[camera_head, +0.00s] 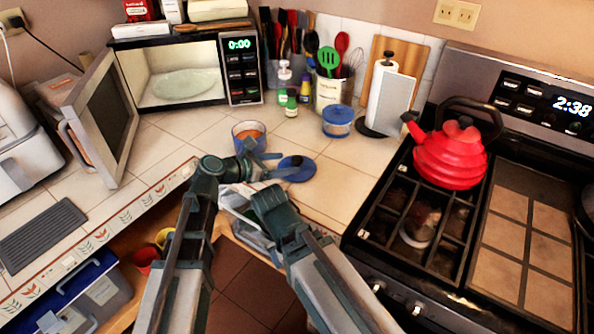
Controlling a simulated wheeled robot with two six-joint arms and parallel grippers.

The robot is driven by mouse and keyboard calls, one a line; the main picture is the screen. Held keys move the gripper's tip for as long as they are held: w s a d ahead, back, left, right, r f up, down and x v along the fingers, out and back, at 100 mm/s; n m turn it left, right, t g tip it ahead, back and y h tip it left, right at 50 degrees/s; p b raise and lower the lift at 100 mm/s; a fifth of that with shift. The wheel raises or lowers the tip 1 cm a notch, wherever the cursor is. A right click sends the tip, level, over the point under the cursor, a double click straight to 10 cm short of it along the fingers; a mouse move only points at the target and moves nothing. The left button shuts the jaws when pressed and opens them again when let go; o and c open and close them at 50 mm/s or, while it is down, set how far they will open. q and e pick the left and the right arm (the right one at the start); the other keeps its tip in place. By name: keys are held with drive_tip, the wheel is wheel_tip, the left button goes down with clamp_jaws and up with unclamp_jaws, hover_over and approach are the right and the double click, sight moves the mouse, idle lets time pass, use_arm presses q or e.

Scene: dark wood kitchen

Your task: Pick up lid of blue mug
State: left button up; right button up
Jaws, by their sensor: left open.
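A blue mug (241,129) with orange contents stands uncovered on the tiled counter, just behind my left gripper. A round blue lid (302,171) lies flat on the counter to the right of the mug. My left gripper (272,164) is open, with its fingers pointing right at the lid's left side. I cannot tell whether the fingers touch the lid. My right arm crosses in front at the lower middle. My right gripper (232,193) shows only in part near the counter edge, and its jaws are unclear.
A blue-lidded container (337,121) stands behind the lid. An open microwave (185,77) is at back left. A paper towel holder (388,95) and a red kettle (449,158) on the stove stand to the right. Counter between lid and stove is clear.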

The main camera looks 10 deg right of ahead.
sight(292, 161)
use_arm(q)
drive_tip(key=shift+w+d+f, duration=0.1)
drive_tip(key=shift+d, duration=0.15)
drive_tip(key=b+x, duration=0.2)
drive_tip(key=x, duration=0.3)
drive_tip(key=shift+d, duration=0.15)
clamp_jaws()
